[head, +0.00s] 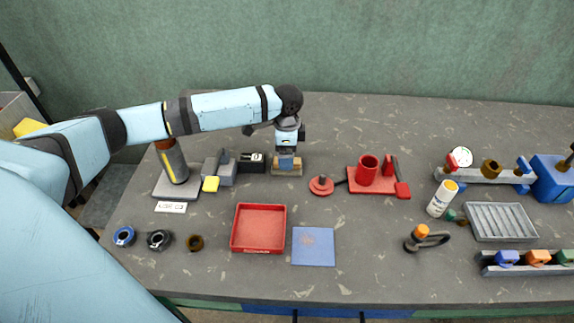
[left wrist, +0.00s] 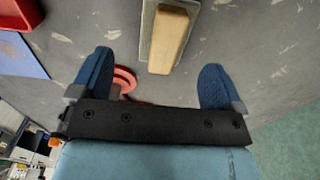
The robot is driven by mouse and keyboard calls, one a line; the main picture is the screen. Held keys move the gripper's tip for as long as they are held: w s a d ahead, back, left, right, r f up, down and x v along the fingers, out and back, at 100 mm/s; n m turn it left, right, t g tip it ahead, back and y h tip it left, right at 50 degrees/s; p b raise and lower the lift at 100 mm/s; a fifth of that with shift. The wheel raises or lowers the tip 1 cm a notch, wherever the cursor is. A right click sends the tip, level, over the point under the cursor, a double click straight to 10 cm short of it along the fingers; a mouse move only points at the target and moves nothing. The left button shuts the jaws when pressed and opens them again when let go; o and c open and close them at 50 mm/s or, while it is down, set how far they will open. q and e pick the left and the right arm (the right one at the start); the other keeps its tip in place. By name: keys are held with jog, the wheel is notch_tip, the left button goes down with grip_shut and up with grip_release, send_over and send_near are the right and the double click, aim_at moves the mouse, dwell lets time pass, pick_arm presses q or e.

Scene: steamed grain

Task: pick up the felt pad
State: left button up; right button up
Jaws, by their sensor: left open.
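The felt pad seems to be the small grey slab with a tan wooden grip (head: 293,172) on the table at the back, left of the red parts. In the left wrist view its wooden grip (left wrist: 171,38) and grey edge (left wrist: 147,33) show. My left gripper (head: 286,161) points down right over it and partly hides it. In the left wrist view the blue fingers of my left gripper (left wrist: 158,62) are open, one to each side of the grip, with clear gaps. I cannot tell how far above it the tips are. My right gripper is not in view.
A dark box (head: 251,162) stands close on the left. A red disc (head: 321,186) and a red stand (head: 372,188) are to the right. A red tray (head: 257,249) and a blue mat (head: 314,260) lie in front. The table behind the pad is clear.

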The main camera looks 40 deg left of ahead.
pick_arm(q)
jog(key=shift+w+a+f, duration=0.1)
jog(key=shift+f, duration=1.25)
jog(key=shift+w+a+f, duration=0.1)
jog(key=shift+f, duration=1.2)
jog(key=c, duration=1.1)
notch_tip(320, 180, up, 20)
jog(key=shift+r, duration=0.1)
jog(key=o, duration=0.4)
jog(key=shift+c, duration=1.2)
jog(key=shift+p, duration=0.3)
